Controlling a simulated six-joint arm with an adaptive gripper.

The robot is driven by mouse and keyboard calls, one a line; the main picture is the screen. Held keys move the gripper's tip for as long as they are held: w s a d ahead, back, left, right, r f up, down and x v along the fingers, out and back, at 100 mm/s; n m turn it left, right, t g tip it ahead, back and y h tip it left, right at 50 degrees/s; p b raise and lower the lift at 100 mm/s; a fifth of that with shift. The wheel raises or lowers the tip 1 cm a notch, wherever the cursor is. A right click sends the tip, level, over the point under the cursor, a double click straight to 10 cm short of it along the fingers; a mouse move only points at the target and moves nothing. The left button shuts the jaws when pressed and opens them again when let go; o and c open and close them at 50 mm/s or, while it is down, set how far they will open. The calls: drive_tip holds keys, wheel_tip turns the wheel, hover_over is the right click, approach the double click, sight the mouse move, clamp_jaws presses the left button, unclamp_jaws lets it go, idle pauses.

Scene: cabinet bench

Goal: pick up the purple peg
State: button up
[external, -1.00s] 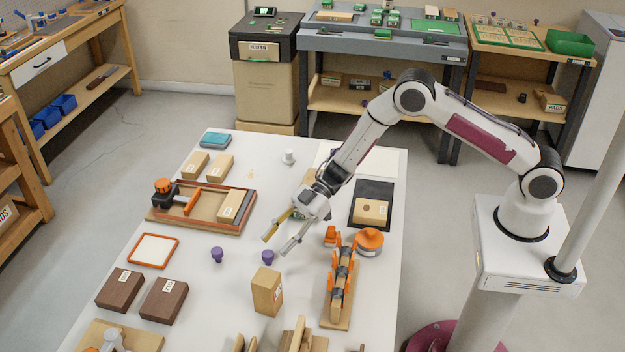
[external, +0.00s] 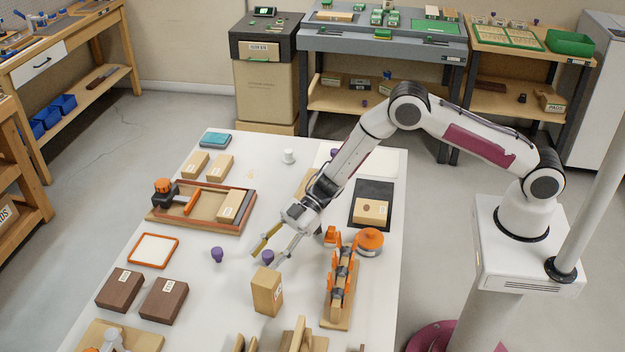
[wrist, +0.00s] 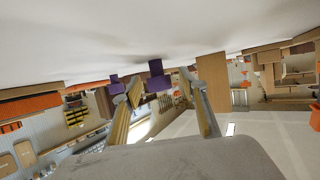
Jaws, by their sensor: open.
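A purple peg (external: 268,257) stands on the white table, and in the external view it appears between the fingertips of my gripper (external: 263,258). My gripper is open and empty, tilted down toward the peg. In the wrist view the same peg (wrist: 158,80) shows between the two open fingers (wrist: 160,83), apparently just beyond the tips; contact is not visible. A second purple peg (external: 217,254) stands to the left, and it shows in the wrist view (wrist: 116,86) near the left finger. A small purple thing (external: 335,153) lies farther back, partly hidden by my arm.
An upright wooden block (external: 267,292) stands close in front of the peg. An orange-clamped wooden fixture (external: 340,288) stands to the right. Two dark brown boxes (external: 120,289) and an orange-rimmed tray (external: 154,251) are at left. The table around the left peg is clear.

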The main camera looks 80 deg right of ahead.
sight(268, 253)
idle(0.3)
drive_tip(key=c, duration=1)
drive_tip(key=shift+r, duration=0.15)
drive_tip(key=shift+r, duration=4.9)
